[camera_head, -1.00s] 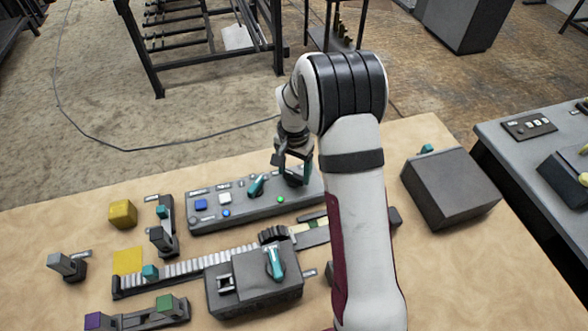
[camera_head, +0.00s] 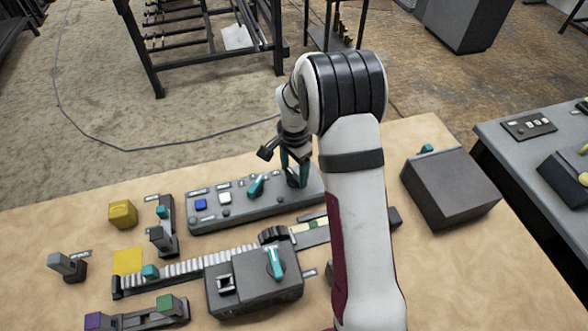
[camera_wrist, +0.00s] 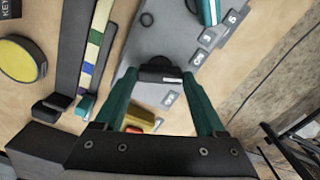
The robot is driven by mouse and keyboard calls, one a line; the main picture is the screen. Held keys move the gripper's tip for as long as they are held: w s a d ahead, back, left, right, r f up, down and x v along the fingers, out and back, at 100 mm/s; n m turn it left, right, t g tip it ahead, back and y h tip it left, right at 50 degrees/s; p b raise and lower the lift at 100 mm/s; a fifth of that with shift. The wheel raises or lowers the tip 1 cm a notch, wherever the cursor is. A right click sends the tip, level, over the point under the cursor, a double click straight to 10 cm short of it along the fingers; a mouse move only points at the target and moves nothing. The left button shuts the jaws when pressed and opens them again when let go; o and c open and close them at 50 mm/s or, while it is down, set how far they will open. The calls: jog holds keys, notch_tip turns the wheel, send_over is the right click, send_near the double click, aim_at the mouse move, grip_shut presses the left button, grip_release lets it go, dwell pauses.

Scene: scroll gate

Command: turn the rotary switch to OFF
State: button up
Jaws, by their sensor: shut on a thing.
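The rotary switch, a dark knob (camera_wrist: 158,70), sits between my fingertips at the right end of a grey control panel (camera_head: 250,212). My gripper (camera_head: 297,178) points down over that end, its teal fingers on both sides of the knob. In the wrist view the gripper (camera_wrist: 160,76) is shut on the knob, with a pale mark on its near edge. Small white labels (camera_wrist: 168,98) lie beside it, too small to read surely. The arm and fingers partly hide the knob in the head view.
On the same panel are a teal lever (camera_head: 257,185), a white button (camera_head: 225,197) and a blue button (camera_head: 201,204). A dark box with a teal handle (camera_head: 274,262) stands in front. A large grey box (camera_head: 450,187) is at the right.

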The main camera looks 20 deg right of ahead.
jog(key=m, duration=1.3)
jog(key=shift+m, duration=0.4)
dwell(0.4)
jog(key=o, duration=1.3)
jog(key=shift+r, duration=0.15)
notch_tip(320, 180, up, 16)
jog(key=shift+f, duration=0.2)
